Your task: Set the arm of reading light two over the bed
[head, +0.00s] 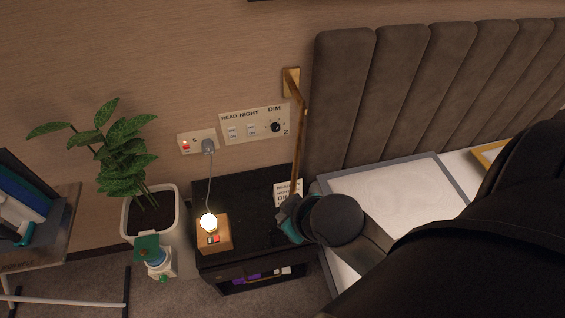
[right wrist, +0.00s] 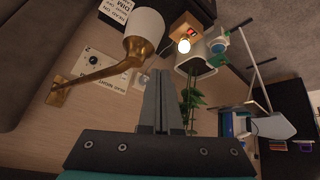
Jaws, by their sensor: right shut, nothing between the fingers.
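Reading light two is a brass arm (head: 300,140) on a brass wall plate (head: 291,82), beside a switch panel marked 2. In the head view the arm hangs steeply down over the nightstand, left of the bed. Its white shade shows in the right wrist view (right wrist: 147,22), with the brass arm (right wrist: 100,73) running back to the wall plate; in the head view I cannot make the shade out near my gripper. My right gripper (head: 286,214) is shut and empty near the arm's lower end. Its closed fingers (right wrist: 160,75) point toward the wall, apart from the arm. My left gripper is out of view.
A tufted headboard (head: 400,80) and the bed, with a grey-edged white surface (head: 395,195), lie to the right. The dark nightstand (head: 245,190) carries a lit bulb on a wooden box (head: 214,238) and a printed card (head: 287,189). A potted plant (head: 150,205) stands left.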

